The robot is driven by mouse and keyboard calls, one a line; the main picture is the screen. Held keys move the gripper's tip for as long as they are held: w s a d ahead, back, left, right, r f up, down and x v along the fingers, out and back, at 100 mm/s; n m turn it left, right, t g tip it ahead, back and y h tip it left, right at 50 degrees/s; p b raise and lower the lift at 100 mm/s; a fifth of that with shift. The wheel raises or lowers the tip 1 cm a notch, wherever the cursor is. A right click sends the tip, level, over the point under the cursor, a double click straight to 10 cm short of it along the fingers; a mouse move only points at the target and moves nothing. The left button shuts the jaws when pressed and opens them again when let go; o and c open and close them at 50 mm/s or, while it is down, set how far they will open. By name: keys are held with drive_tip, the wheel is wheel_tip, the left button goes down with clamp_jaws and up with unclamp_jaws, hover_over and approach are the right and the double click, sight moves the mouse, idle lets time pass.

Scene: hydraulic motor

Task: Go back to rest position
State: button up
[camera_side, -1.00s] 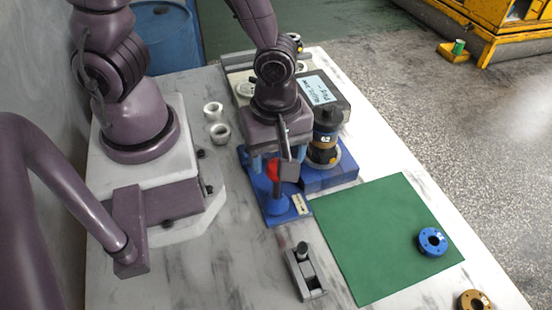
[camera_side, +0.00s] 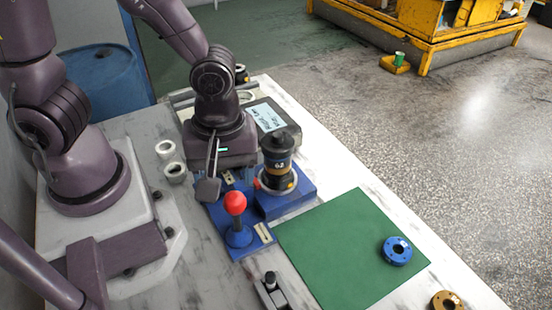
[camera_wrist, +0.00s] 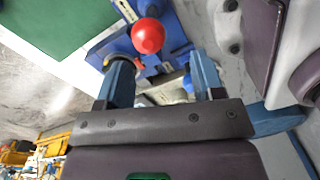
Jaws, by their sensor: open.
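My gripper (camera_wrist: 165,78) is open and empty in the wrist view, its two blue fingers apart. In the side view its dark body (camera_side: 222,150) hangs over the back of the blue base, and the fingers are mostly hidden. A red ball knob (camera_side: 235,203) stands upright on the blue base (camera_side: 228,222), in front of my gripper and apart from it. The red knob also shows beyond the fingers in the wrist view (camera_wrist: 148,36). The black motor (camera_side: 278,160) stands upright on the blue block to the right of my gripper.
A green mat (camera_side: 345,250) lies at right with a blue flanged ring (camera_side: 397,250) on it. A brown ring (camera_side: 446,302) lies near the front edge. Two white rings (camera_side: 170,160) sit at left. A labelled box (camera_side: 268,118) is behind. A grey clamp (camera_side: 270,290) is in front.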

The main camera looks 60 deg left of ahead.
drive_tip(key=m, duration=0.3)
drive_tip(key=shift+s+r, duration=0.15)
drive_tip(key=shift+r, duration=0.2)
drive_tip(key=a+r+m+t, duration=0.3)
drive_tip(key=a+r+m, duration=0.2)
drive_tip(key=r, duration=0.4)
drive_tip(key=a+r+m+t, duration=0.3)
drive_tip(key=r+m, duration=0.3)
drive_tip(key=r, duration=0.2)
drive_tip(key=shift+w+a+r, duration=0.2)
drive_tip(key=shift+a+r, duration=0.15)
drive_tip(key=shift+a, duration=0.5)
